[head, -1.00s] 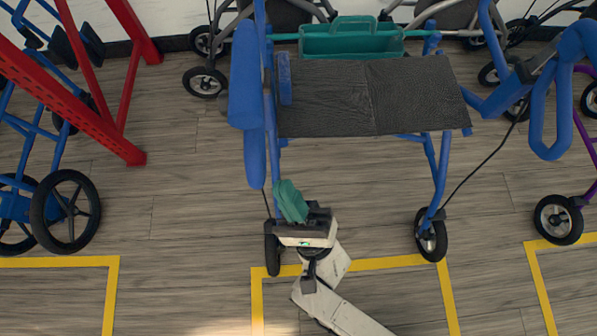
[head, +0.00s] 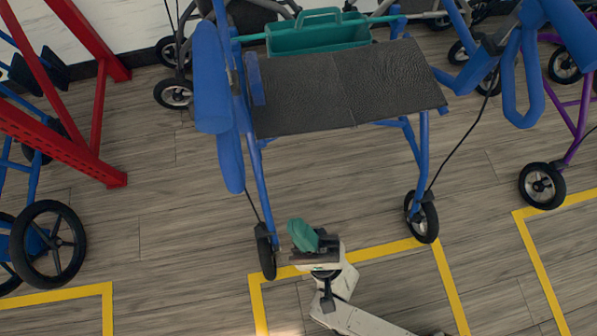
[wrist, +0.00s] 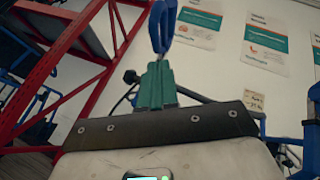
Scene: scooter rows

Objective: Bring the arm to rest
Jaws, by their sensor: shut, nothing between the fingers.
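My gripper (head: 302,236) is low in the head view, in front of the blue walker (head: 262,190) and beside its front left wheel (head: 265,252). Its green fingers are together and hold nothing. My pale arm reaches in from the bottom right. In the wrist view the shut green fingers (wrist: 156,86) point up, with a blue looped handle (wrist: 162,28) beyond their tips. The head view shows a gap of floor around the gripper on its right; whether it touches the wheel I cannot tell.
The walker has a black seat (head: 350,88) and a green basket (head: 318,36). A red rack (head: 80,110) stands left, and a purple-framed walker (head: 572,125) right. Yellow lines (head: 100,288) mark bays. Bare wooden floor (head: 160,220) lies left of the walker. Posters (wrist: 265,45) hang on the wall.

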